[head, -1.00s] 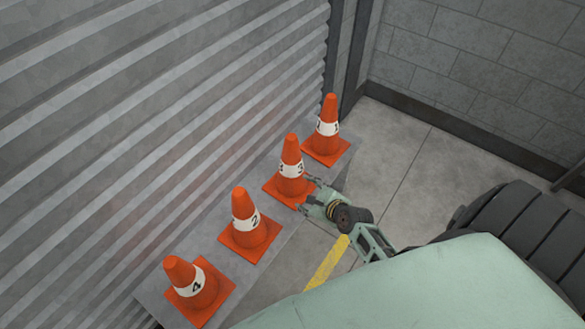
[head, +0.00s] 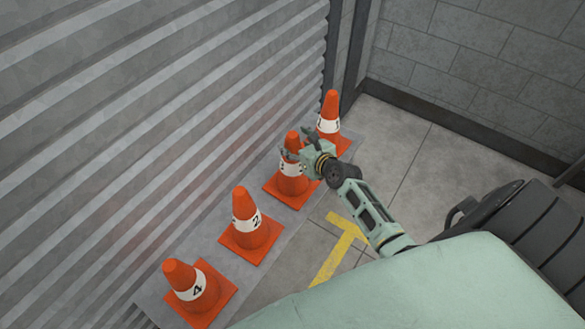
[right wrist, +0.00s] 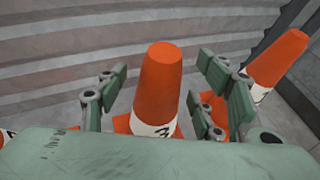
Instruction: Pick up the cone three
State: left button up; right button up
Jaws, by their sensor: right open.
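Cone three (head: 291,181) is orange with a white band and a square orange base. It stands upright on the grey shelf (head: 228,277), between cone two and cone one. My right gripper (head: 292,153) is at its upper part in the head view and hides part of the band. In the right wrist view, cone three (right wrist: 160,88) stands between the two open fingers of the right gripper (right wrist: 162,92), with gaps showing on both sides. The number 3 shows partly on its band. My left gripper is not in view.
Cone one (head: 329,118) stands behind cone three, close to the right gripper; it also shows in the right wrist view (right wrist: 268,68). Cone two (head: 250,222) and cone four (head: 193,290) stand nearer. A corrugated wall (head: 130,120) runs close along the shelf's left side.

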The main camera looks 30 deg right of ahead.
jog(key=shift+c, duration=0.5)
grip_shut()
dwell(0.3)
